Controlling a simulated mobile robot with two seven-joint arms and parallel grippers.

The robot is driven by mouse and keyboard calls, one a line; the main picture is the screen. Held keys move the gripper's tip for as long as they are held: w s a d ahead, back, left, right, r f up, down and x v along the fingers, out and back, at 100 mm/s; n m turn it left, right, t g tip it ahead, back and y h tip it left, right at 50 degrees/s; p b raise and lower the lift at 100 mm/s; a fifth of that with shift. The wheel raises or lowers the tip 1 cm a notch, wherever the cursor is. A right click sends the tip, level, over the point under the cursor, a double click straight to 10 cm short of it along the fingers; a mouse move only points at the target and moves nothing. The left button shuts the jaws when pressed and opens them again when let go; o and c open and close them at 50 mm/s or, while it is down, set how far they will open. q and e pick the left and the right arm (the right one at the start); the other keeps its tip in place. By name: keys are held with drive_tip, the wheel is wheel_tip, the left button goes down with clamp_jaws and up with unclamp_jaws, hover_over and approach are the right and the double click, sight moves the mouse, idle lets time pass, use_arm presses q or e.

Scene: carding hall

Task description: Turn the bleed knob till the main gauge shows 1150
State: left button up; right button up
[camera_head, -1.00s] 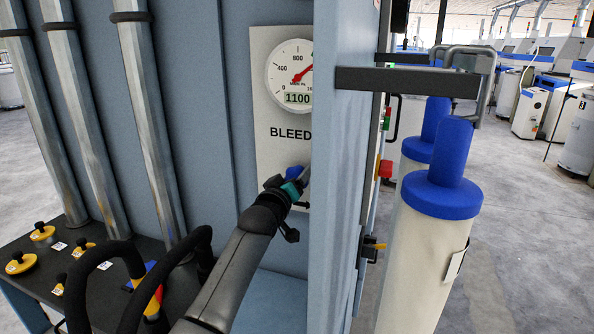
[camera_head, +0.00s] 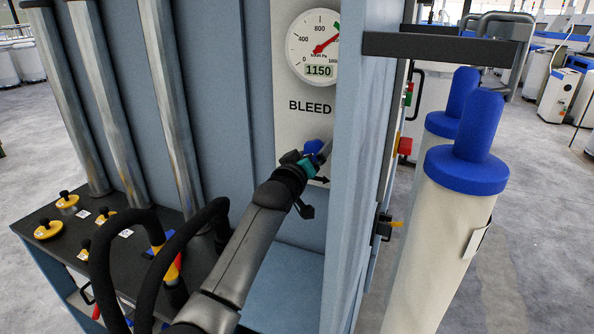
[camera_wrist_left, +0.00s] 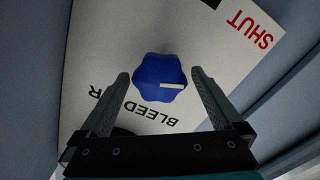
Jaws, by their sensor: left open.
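The main gauge (camera_head: 315,47) on the white panel has a red needle, and its digital window reads 1150. The blue bleed knob (camera_head: 313,147) sits below the word BLEED, partly hidden by my left gripper (camera_head: 308,163) in the head view. In the left wrist view the lobed blue knob (camera_wrist_left: 160,82) with a white pointer mark lies between the fingers of my left gripper (camera_wrist_left: 160,84). The fingers are open, with a gap on each side of the knob. The word SHUT is printed on the panel at upper right there. My right gripper is not in view.
A blue-grey cabinet wall (camera_head: 358,180) juts out just right of the panel. Cream cylinders with blue tops (camera_head: 466,170) hang to its right.

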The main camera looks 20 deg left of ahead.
use_arm(q)
drive_tip(key=s, duration=1.4)
drive_tip(key=shift+a, duration=0.25)
drive_tip(key=shift+s, duration=0.1)
